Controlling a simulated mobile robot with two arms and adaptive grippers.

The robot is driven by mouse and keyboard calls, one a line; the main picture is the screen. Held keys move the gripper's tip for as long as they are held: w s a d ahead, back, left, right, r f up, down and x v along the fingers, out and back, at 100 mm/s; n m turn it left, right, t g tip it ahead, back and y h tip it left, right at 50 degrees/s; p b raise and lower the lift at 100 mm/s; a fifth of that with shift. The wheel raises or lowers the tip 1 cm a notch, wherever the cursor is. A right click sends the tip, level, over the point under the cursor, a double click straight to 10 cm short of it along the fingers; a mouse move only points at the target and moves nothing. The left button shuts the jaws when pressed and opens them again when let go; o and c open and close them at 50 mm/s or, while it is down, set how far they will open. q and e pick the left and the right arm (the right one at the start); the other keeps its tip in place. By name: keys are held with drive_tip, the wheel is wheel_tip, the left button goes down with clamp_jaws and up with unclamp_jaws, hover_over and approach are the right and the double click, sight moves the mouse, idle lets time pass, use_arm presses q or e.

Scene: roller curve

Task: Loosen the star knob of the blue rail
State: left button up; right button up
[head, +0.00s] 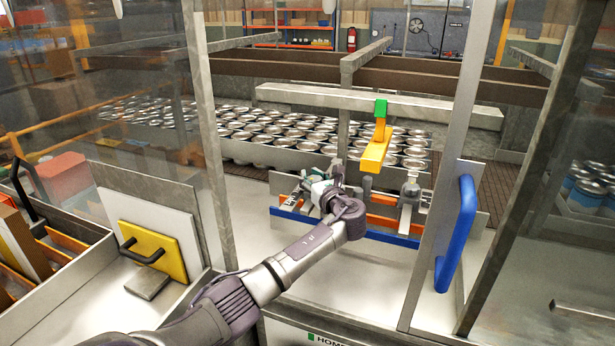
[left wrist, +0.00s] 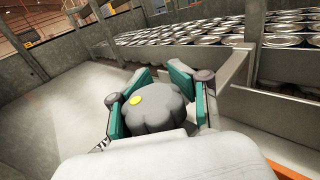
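The blue rail (head: 390,238) runs low across the opening, in front of an orange rail (head: 380,222). My left arm reaches in from the left, and my left gripper (head: 325,190) is at the left bracket of the rails. In the left wrist view a dark grey lobed star knob (left wrist: 155,112) with a yellow dot sits between the teal pads of my left gripper (left wrist: 160,88). The pads lie against both sides of the knob, so the gripper looks shut on it. In the head view the gripper and wrist hide this knob. My right gripper is not in view.
Another grey bracket (head: 410,192) stands at the right of the rails. A door frame with a blue handle (head: 455,232) is at the right. Several cans (head: 270,128) stand behind.

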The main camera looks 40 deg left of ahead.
use_arm(q)
drive_tip(key=shift+o, duration=1)
drive_tip(key=shift+w+d, duration=0.1)
drive_tip(key=shift+d, duration=0.25)
drive_tip(key=shift+d+r, duration=0.1)
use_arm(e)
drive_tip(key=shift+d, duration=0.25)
use_arm(q)
drive_tip(key=shift+a, duration=0.2)
drive_tip(key=shift+d, duration=0.1)
drive_tip(key=v, duration=1.2)
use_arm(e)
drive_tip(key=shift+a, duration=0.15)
